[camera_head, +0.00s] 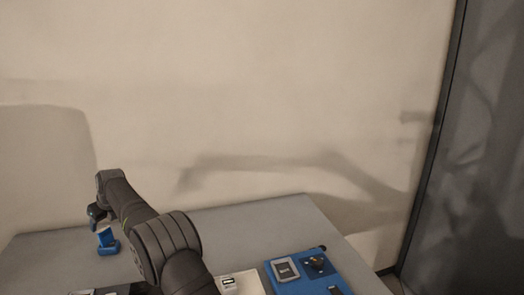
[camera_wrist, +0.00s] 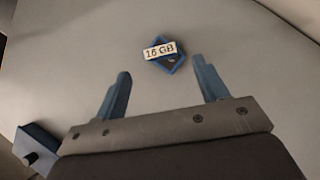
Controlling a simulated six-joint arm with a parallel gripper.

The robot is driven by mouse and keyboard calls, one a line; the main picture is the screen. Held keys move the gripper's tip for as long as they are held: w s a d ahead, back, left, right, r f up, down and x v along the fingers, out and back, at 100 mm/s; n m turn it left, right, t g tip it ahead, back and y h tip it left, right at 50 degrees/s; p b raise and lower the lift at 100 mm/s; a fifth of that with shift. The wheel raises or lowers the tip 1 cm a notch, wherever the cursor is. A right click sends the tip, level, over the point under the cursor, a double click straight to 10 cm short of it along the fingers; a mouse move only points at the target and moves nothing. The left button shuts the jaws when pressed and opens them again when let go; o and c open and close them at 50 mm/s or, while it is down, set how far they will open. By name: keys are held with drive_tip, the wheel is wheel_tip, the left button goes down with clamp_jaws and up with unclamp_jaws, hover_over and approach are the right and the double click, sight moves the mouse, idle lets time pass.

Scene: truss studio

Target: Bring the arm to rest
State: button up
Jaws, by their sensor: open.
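My arm (camera_head: 150,232) reaches from the bottom of the head view up and left over the grey table. My gripper (camera_head: 95,218) is small and partly hidden there, at the table's left side. In the wrist view my gripper (camera_wrist: 161,67) is open, its two blue fingers wide apart with nothing between them. A small blue holder with a white "16 GB" label (camera_wrist: 159,50) lies just beyond the fingertips, apart from both. A blue holder (camera_head: 107,243) shows below my gripper in the head view.
A blue board (camera_head: 305,273) with a grey card and a black knob lies at the table's front right. A white piece (camera_head: 240,283) is left of it. A blue block (camera_wrist: 36,146) is at the wrist view's lower left. The table's back (camera_head: 255,218) is clear.

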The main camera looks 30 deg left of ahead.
sight(104, 229)
drive_tip(key=x, duration=0.8)
drive_tip(key=shift+d+r, duration=0.1)
drive_tip(key=shift+r, duration=0.05)
